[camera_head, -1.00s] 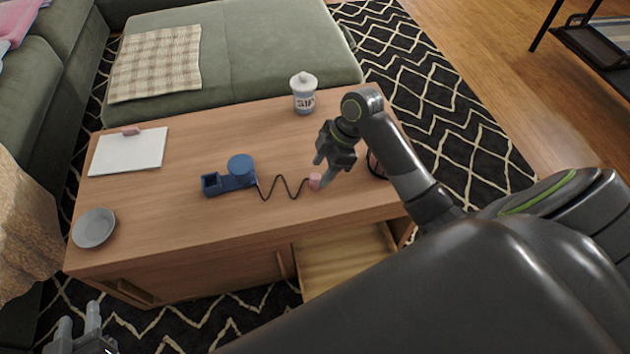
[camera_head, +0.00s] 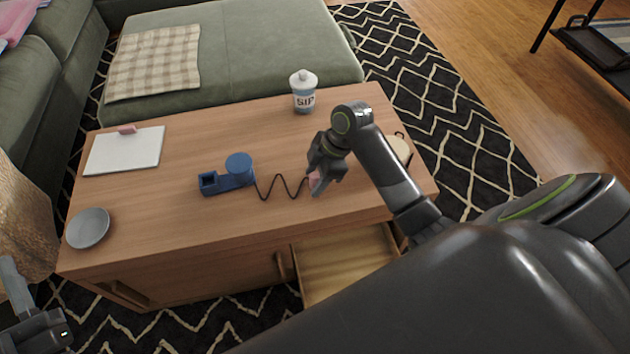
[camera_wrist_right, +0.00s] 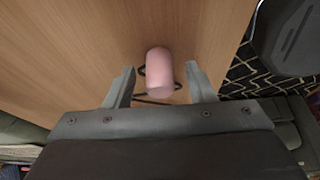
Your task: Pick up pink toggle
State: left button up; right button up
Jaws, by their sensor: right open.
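The pink toggle (camera_head: 314,179) sits on the wooden table at the end of a dark zigzag cord, partly hidden by my right gripper in the head view. In the right wrist view the pink toggle (camera_wrist_right: 159,70) is a rounded pink cylinder between and slightly beyond the two fingertips. My right gripper (camera_head: 318,186) is open around that spot, with its fingers (camera_wrist_right: 160,80) apart on either side and a gap to each. My left gripper (camera_head: 12,300) is at the lower left edge, away from the table top; its jaw opening is unclear.
A blue holder with a round top (camera_head: 239,168) stands left of the cord on the table (camera_head: 180,215). A SIP jar (camera_head: 303,92) stands at the back. A white board (camera_head: 124,150) and grey plate (camera_head: 88,228) lie left. An open drawer (camera_head: 345,262) is in front.

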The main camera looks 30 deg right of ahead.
jog(key=shift+f, duration=0.15)
jog(key=shift+c, duration=0.3)
jog(key=c, duration=1)
